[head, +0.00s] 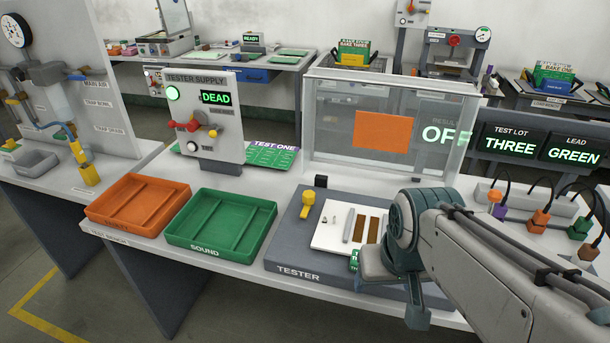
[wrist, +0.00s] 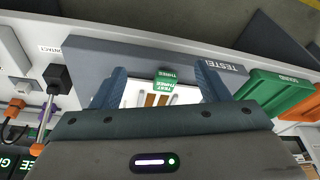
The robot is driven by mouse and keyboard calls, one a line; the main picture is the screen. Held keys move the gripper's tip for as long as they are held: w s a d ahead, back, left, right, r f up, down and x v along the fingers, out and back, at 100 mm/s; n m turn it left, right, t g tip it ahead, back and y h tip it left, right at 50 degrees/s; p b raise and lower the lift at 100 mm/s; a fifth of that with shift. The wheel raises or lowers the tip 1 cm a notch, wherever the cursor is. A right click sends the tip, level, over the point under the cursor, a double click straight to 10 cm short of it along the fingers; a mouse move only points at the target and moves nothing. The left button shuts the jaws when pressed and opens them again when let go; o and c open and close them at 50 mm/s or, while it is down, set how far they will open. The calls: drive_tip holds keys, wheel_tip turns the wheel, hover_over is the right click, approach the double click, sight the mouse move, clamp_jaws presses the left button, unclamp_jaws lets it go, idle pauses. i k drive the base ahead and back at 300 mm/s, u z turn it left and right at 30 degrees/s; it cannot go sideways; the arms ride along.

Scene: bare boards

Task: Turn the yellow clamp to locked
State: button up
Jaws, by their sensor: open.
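The yellow clamp (head: 307,204) stands at the back left of the grey tester (head: 284,254) in the head view, its round knob up and its stem below. Its lock state cannot be told from here. I cannot make it out in the wrist view. My gripper (wrist: 164,80) is open over the front right of the tester, right of the clamp and apart from it.
A white plate (head: 330,237) lies on the tester, with a clear panelled cover (head: 320,120) standing behind. A green SOUND tray (head: 222,222) and an orange tray (head: 138,200) lie left. The tester supply (head: 205,120) reads DEAD. Cabled plugs (head: 540,218) stand right.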

sight(308, 197)
drive_tip(key=z, duration=0.55)
drive_tip(key=k, duration=1.3)
drive_tip(key=u, duration=0.05)
drive_tip(key=i, duration=0.45)
drive_tip(key=u, duration=0.7)
drive_tip(key=i, duration=1.3)
drive_tip(key=z, duration=0.75)
